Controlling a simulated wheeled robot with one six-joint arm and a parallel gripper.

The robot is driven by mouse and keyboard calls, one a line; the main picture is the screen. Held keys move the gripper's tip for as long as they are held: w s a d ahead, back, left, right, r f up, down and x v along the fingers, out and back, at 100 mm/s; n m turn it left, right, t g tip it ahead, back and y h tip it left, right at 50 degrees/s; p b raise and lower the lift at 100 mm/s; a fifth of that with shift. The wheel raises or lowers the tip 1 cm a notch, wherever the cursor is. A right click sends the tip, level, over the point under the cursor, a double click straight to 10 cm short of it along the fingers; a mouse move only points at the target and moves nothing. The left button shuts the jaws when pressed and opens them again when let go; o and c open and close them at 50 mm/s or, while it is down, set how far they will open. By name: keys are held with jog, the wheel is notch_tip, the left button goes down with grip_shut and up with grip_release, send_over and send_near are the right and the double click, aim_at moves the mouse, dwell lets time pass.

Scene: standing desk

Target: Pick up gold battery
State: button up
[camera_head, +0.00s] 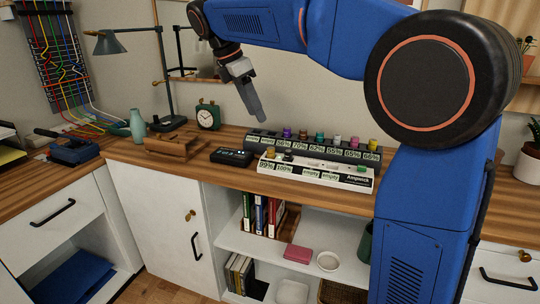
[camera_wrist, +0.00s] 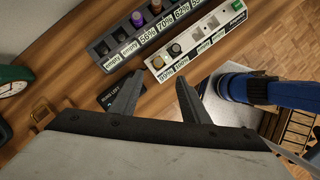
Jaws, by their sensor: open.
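A gold battery (camera_head: 270,153) stands in the left end of the white charger (camera_head: 330,177), in the slot marked 99%. In the wrist view the gold battery (camera_wrist: 158,62) stands beside a dark battery (camera_wrist: 175,50). Other yellowish caps show at the right of the dark charger behind (camera_head: 262,137), which holds several coloured batteries. My gripper (camera_head: 258,112) is above the desk, left of the chargers' middle. In the wrist view my gripper (camera_wrist: 157,88) has its fingers apart with nothing between them, and the gold battery shows just beyond the fingertips.
A black box (camera_head: 231,157) lies left of the white charger. A green clock (camera_head: 208,117), a wooden holder (camera_head: 168,146), a teal vase (camera_head: 138,126) and a lamp (camera_head: 166,75) stand farther left. Bare wooden desk (camera_head: 225,180) lies along the front edge.

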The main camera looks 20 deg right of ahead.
send_over(270, 147)
jog(key=s+a, duration=0.1)
jog(key=a, duration=0.1)
notch_tip(270, 147, down, 7)
jog(key=shift+a, duration=0.1)
jog(key=shift+a+x, duration=0.1)
jog(key=shift+x, duration=1.3)
jog(key=shift+a+x, duration=0.15)
jog(key=shift+x, duration=1.2)
jog(key=shift+w+f, duration=0.1)
jog(key=shift+w, duration=0.05)
grip_shut()
